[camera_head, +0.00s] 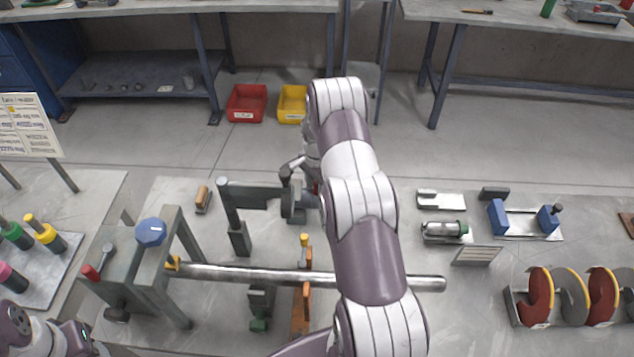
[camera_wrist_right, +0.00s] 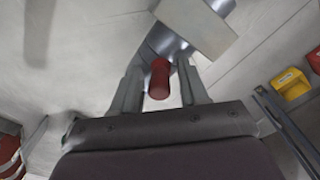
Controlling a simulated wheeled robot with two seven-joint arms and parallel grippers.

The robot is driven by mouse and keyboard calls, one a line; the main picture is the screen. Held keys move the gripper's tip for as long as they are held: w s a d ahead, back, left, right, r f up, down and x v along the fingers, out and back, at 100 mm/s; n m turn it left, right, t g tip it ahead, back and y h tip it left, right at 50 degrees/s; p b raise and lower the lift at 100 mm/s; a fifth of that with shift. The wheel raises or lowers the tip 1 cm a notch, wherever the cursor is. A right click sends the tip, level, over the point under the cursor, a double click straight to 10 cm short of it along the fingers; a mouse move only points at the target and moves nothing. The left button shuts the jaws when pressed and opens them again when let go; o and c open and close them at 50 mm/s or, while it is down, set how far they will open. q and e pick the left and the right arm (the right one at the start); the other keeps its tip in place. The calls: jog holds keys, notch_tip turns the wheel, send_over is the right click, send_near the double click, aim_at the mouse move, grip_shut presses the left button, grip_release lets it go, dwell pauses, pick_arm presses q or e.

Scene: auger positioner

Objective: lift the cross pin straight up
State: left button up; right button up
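A short red cylinder, which looks like the cross pin's head (camera_wrist_right: 159,78), shows in the right wrist view between the two fingers of my right gripper (camera_wrist_right: 160,88). Light gaps show beside it, so the fingers look open around it, not clamped. Behind it is a grey metal cylinder (camera_wrist_right: 165,42) with a pale block. In the head view my right gripper (camera_head: 297,168) is beside a grey bracket (camera_head: 250,195), and my right arm hides most of the pin. My left arm shows only at the bottom left corner; its gripper is out of view.
A long metal bar (camera_head: 255,275) rests on a grey stand (camera_head: 168,245) with a blue knob (camera_head: 150,232). Red (camera_head: 247,103) and yellow (camera_head: 292,104) bins are on the floor behind.

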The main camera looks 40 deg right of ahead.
jog(key=shift+w, duration=0.1)
grip_shut()
jog(key=shift+r, duration=0.3)
jog(key=shift+r+p, duration=2.8)
jog(key=shift+r, duration=1.2)
